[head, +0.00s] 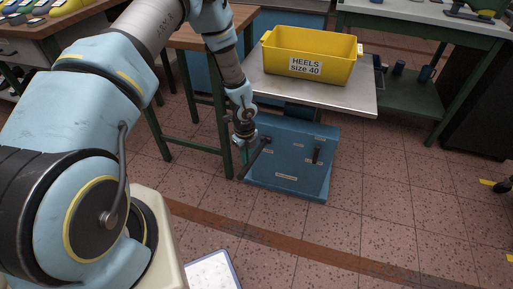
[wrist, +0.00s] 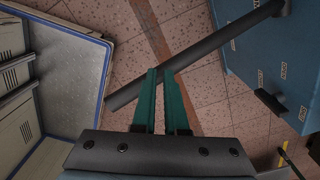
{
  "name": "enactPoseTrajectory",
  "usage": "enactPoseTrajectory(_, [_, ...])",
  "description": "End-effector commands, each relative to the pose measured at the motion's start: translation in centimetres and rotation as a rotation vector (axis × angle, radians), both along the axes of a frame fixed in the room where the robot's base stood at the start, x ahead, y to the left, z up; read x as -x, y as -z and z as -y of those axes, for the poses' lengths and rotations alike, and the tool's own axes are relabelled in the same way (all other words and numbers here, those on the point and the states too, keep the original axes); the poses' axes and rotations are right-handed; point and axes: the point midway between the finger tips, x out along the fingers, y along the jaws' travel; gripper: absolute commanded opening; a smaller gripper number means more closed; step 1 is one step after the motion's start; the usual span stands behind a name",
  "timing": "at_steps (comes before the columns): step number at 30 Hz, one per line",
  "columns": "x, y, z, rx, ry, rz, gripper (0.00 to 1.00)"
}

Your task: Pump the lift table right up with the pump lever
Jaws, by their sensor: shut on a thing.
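The lift table has a blue base cabinet (head: 287,172) on the floor and a flat steel top (head: 352,99) above it. A dark pump lever (head: 256,158) slants out from the left of the blue base. In the wrist view the lever (wrist: 225,38) runs from the upper right down to the left, across my fingertips. My gripper (head: 244,143) is beside the base's left front. In the wrist view my gripper's green fingers (wrist: 161,76) are closed on the lever, nearer its free end. The arm hides part of the grip in the head view.
A yellow crate (head: 338,74) marked HEELS size 40 stands on the steel top. A wooden-topped bench (head: 193,42) is close on the left, and a green-framed bench (head: 440,20) is behind right. The tiled floor (head: 380,215) in front is clear.

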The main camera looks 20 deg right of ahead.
Motion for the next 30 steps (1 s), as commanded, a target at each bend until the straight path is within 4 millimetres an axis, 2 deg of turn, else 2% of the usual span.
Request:
enactPoseTrajectory(1, [0.4,0.8,0.2,0.005,0.003,-0.006,0.0])
enactPoseTrajectory(5, [0.6,1.4,0.2,0.005,0.003,-0.007,0.0])
enactPoseTrajectory(18, [2.0,6.2,-0.9,0.006,0.005,-0.01,0.0])
enactPoseTrajectory(22, [2.3,6.7,-1.1,0.006,0.005,-0.011,0.0])
enactPoseTrajectory(30, [2.2,6.6,-1.2,0.005,0.004,-0.01,0.0])
